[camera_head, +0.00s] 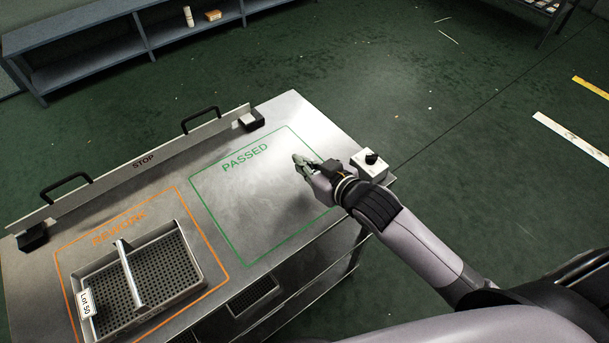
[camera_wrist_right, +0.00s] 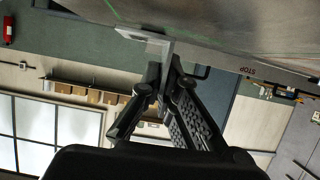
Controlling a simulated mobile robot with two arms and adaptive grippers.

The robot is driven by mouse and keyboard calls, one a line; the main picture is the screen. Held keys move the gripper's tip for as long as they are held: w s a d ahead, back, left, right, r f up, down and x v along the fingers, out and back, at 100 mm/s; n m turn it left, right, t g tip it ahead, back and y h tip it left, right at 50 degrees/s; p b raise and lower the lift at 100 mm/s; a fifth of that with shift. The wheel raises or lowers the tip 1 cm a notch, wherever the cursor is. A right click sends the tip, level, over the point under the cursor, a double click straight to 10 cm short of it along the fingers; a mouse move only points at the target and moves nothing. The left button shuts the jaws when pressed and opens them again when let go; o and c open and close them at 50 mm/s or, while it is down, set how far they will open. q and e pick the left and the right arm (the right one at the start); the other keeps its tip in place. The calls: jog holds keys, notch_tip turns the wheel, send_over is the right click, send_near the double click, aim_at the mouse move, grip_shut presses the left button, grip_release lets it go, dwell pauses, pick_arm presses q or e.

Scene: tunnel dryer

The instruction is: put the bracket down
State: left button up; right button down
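My right gripper (camera_head: 303,163) is over the right part of the green PASSED area (camera_head: 240,195) on the metal table. In the right wrist view its two dark fingers (camera_wrist_right: 165,75) close together on a pale grey angled bracket (camera_wrist_right: 150,40). The bracket sticks out past the fingertips towards the table top (camera_wrist_right: 240,30). I cannot tell whether it touches the table. In the head view the bracket is too small to make out clearly at the fingertips. My left gripper is not in view.
A perforated tray (camera_head: 197,262) with a bar handle and a "Lot 50" tag (camera_head: 86,303) stands in the orange-outlined area at left. A STOP rail (camera_head: 143,162) with black handles runs along the far edge. A small switch box (camera_head: 369,165) sits at the right. The PASSED area looks otherwise clear.

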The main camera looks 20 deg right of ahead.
jog(key=shift+f, duration=2.05)
jog(key=shift+f, duration=0.15)
jog(key=c, duration=1.8)
grip_release()
jog(key=shift+s+r, duration=0.2)
jog(key=v, duration=1.1)
jog(key=shift+s+d+r, duration=0.15)
jog(key=shift+s+r, duration=0.05)
jog(key=shift+s, duration=0.05)
